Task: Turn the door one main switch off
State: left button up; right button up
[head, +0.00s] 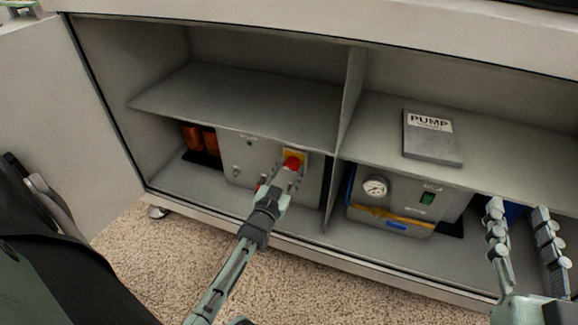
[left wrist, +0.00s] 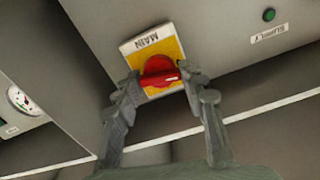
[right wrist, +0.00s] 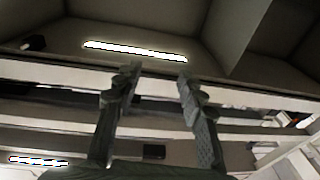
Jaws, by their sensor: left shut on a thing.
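The main switch is a red rotary knob (head: 291,163) on a yellow plate, on the front of a grey box in the left bay of the cabinet. In the left wrist view, the red knob (left wrist: 158,68) sits on the yellow plate (left wrist: 168,48), whose MAIN label appears upside down. My left gripper (head: 289,170) is shut on the knob, one finger on each side; its fingers (left wrist: 163,80) partly cover the plate's lower edge. My right gripper (head: 518,208) is open and empty before the right bay; its fingers stand apart in the right wrist view (right wrist: 158,75).
The left door (head: 50,110) stands open. A divider (head: 347,120) splits the bays. The right bay holds a pump unit with a gauge (head: 375,188) and green switch (head: 427,198); a PUMP-labelled plate (head: 432,145) lies on the shelf above. Orange cylinders (head: 199,138) stand left of the grey box.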

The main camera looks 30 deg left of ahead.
pick_arm(q)
jog(key=shift+w+r+n+p, duration=0.1)
jog(key=shift+n+p, duration=0.3)
jog(key=shift+n, duration=0.9)
pick_arm(e)
jog(key=shift+w+d+f+g+h, duration=0.1)
jog(key=shift+d+f+g+h, duration=0.25)
jog(key=shift+f, duration=0.5)
jog(key=shift+w+d+f+g+h, duration=0.1)
jog(key=shift+d+f+g, duration=0.35)
jog(key=shift+f, duration=0.45)
jog(key=shift+d+f+g+h, duration=0.3)
jog(key=shift+f+g, duration=0.2)
jog(key=shift+f, duration=0.35)
pick_arm(q)
jog(key=o, duration=1.2)
jog(key=shift+c, duration=0.2)
jog(key=v, duration=1.2)
